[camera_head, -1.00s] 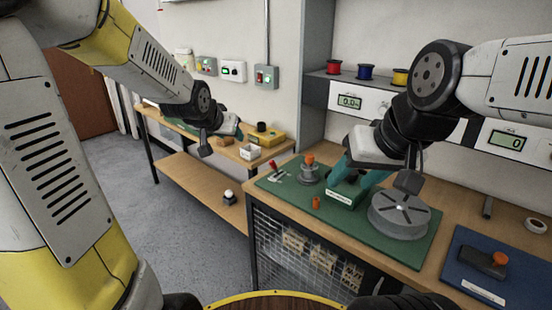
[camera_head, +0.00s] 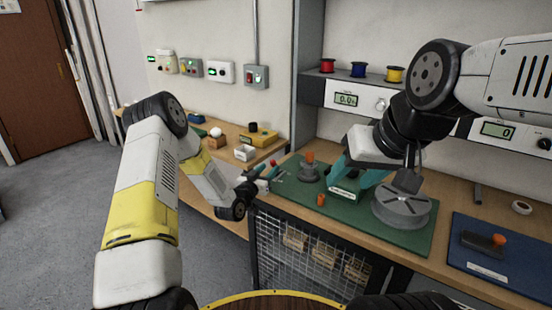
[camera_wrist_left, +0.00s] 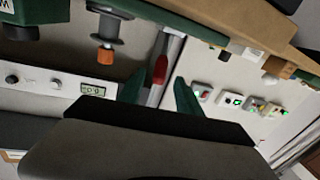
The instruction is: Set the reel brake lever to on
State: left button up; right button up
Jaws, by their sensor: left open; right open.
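The red-handled lever (camera_head: 274,163) stands at the left end of the green mat (camera_head: 386,232), beside a grey spool post with an orange knob (camera_head: 309,157). My left gripper (camera_head: 262,173) is open beside it. In the left wrist view the red handle (camera_wrist_left: 160,69) shows between the two open teal fingers (camera_wrist_left: 159,92), with visible gaps on both sides. Whether they touch it cannot be told. My right gripper (camera_head: 356,179) is open above the middle of the mat, by a labelled block (camera_head: 346,194). A grey slotted reel (camera_head: 402,209) lies to its right.
An orange-capped piece (camera_head: 320,200) stands near the mat's front edge. A blue mat (camera_head: 500,262) with an orange-knobbed part (camera_head: 484,242) lies at the right. A second bench with a yellow box (camera_head: 259,138) is behind at the left. Wire mesh fronts the bench.

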pick_arm(q)
jog(key=x, duration=0.7)
jog(key=shift+w+d, duration=0.2)
jog(key=shift+w, duration=0.1)
jog(key=shift+c, duration=0.4)
grip_shut()
dwell(0.7)
